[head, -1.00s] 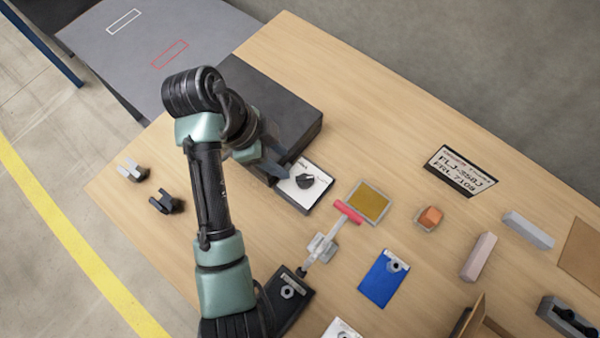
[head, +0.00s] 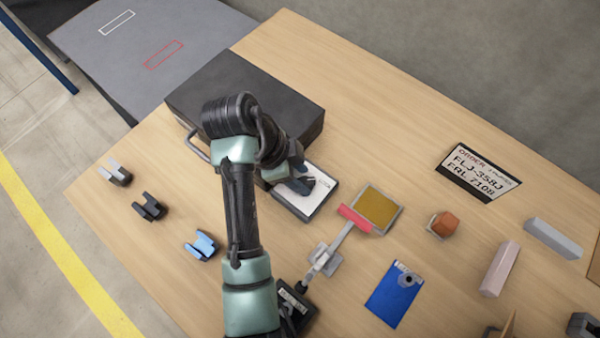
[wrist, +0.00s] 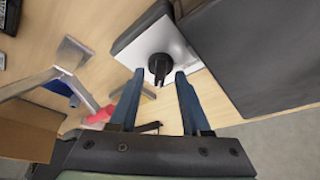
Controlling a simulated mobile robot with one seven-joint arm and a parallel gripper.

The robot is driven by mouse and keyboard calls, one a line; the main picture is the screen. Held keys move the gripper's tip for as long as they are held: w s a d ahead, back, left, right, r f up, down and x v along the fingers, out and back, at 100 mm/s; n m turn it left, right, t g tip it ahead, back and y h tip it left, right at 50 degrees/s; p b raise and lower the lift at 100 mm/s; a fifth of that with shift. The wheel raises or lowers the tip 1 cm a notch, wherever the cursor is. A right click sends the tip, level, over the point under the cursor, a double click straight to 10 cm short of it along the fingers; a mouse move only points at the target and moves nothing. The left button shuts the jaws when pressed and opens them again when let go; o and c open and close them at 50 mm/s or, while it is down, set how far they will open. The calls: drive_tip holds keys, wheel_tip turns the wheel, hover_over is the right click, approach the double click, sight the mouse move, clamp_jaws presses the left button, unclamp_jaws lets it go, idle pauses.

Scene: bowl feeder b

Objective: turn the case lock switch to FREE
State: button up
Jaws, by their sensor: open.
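The case lock switch is a black knob (wrist: 158,65) on a white-faced plate (wrist: 165,40) in the wrist view. In the head view the plate (head: 318,203) sits against the near side of the dark case (head: 250,100), and my gripper largely covers the knob. My gripper (wrist: 159,75) is open, with one blue finger on each side of the knob's near end in the picture. It also shows over the plate in the head view (head: 302,183). I cannot tell whether the fingers touch the knob. The plate's lettering is mostly hidden and unreadable.
A red-handled lever (head: 355,217) and a yellow pad (head: 377,208) lie just right of the plate. Several clips, including a blue one (head: 202,246), lie to the left. A blue card (head: 394,295) and an orange block (head: 443,224) are farther right.

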clamp_jaws()
drive_tip(key=shift+r+n+p, duration=0.1)
drive_tip(key=shift+n+p, duration=0.2)
drive_tip(key=shift+p, duration=0.1)
drive_tip(key=n+p, duration=0.1)
drive_tip(key=n+t+p, duration=0.1)
drive_tip(key=p, duration=0.1)
drive_tip(key=shift+s+d+r+n+y, duration=0.1)
drive_tip(key=shift+s+r+n+y, duration=0.1)
drive_tip(key=shift+n+y, duration=0.15)
drive_tip(key=n+p, duration=0.2)
drive_tip(key=n+t+y+p, duration=0.1)
drive_tip(key=n+p, duration=0.1)
drive_tip(key=n, duration=0.1)
drive_tip(key=shift+s+d+f+n+t+p, duration=0.1)
drive_tip(key=shift+s+d+n+t+p, duration=0.05)
drive_tip(key=shift+s+n+t+p, duration=0.15)
drive_tip(key=n+y+p, duration=0.1)
drive_tip(key=n+p, duration=0.1)
drive_tip(key=n+t+y+p, duration=0.1)
drive_tip(key=n+p, duration=0.1)
drive_tip(key=n, duration=0.1)
drive_tip(key=shift+w+d, duration=0.1)
drive_tip(key=shift+d, duration=0.1)
drive_tip(key=shift+d+f+n+y+p, duration=0.15)
drive_tip(key=shift+n+y+p, duration=0.7)
drive_tip(key=shift+n, duration=1.1)
